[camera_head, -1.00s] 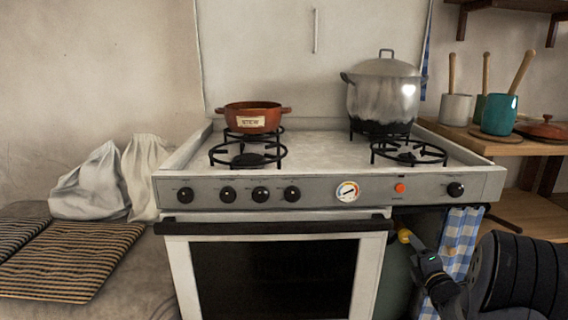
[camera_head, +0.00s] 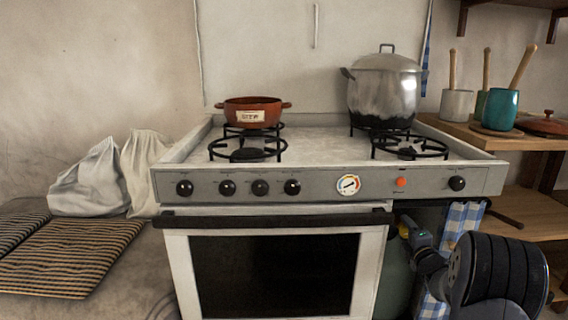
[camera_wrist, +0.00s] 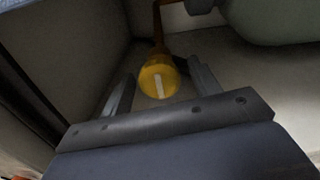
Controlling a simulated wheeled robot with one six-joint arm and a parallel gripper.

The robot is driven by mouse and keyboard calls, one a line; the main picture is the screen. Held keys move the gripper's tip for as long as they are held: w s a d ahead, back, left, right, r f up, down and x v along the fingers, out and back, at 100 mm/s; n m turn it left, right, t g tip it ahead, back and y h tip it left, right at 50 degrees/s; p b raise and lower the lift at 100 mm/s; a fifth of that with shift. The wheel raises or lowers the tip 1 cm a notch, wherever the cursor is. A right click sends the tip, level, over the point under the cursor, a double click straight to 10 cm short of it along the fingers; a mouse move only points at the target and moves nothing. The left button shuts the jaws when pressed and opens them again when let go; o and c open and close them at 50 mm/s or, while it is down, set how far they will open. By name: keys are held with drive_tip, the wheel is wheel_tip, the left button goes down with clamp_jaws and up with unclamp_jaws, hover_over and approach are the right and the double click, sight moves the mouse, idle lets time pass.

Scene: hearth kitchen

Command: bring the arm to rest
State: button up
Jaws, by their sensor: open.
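My gripper (camera_wrist: 160,80) is open in the wrist view, with one finger on each side of a round yellow knob (camera_wrist: 152,84). The knob has a pale bar on its face and sits at the end of a brown pipe (camera_wrist: 158,30). I cannot tell whether the fingers touch it. In the head view my arm (camera_head: 495,270) is low at the right, reaching beside the stove under its right end. The gripper's tips are mostly hidden there.
The stove (camera_head: 330,185) carries a red-brown pot (camera_head: 253,112) and a large lidded metal pot (camera_head: 384,90). A green gas bottle (camera_head: 396,280) and a blue checked cloth (camera_head: 462,225) are close around my arm. A wooden shelf (camera_head: 535,205) stands at right.

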drive_tip(key=m, duration=0.4)
drive_tip(key=shift+m, duration=0.4)
drive_tip(key=m+p, duration=0.1)
drive_tip(key=m, duration=0.3)
drive_tip(key=shift+r, duration=0.2)
drive_tip(key=m+p, duration=0.3)
drive_tip(key=shift+r, duration=0.1)
drive_tip(key=m+p, duration=0.4)
drive_tip(key=p, duration=0.1)
drive_tip(key=shift+d+m, duration=0.1)
drive_tip(key=shift+m, duration=0.2)
drive_tip(key=shift+s+f, duration=0.25)
drive_tip(key=shift+s, duration=0.2)
